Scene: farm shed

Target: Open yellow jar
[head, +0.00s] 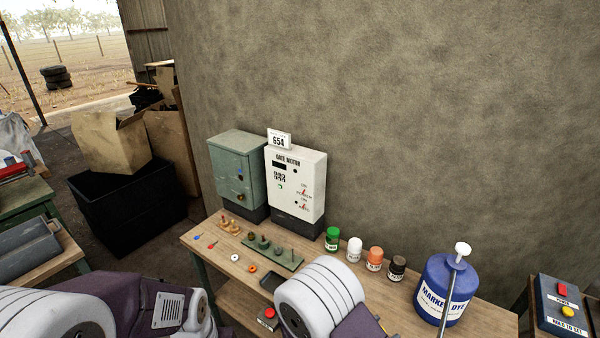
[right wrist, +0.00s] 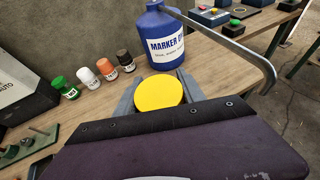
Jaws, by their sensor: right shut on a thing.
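The yellow jar shows in the right wrist view as a round yellow lid (right wrist: 160,93) seen from above. My right gripper (right wrist: 158,95) is shut on it, with one grey finger on each side. The jar's body is hidden below the lid and behind my wrist, so I cannot tell whether it touches the bench. In the head view the yellow jar does not show, and my right arm covers part of the bench's front. My left arm comes in at the lower left, but its gripper is not in view.
On the wooden bench (head: 222,251) stand a green jar (head: 332,238), a white jar (head: 354,249), an orange jar (head: 374,258), a dark brown jar (head: 396,268) and a blue marker dye jug (head: 446,288). A gate motor box (head: 297,185) stands against the wall.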

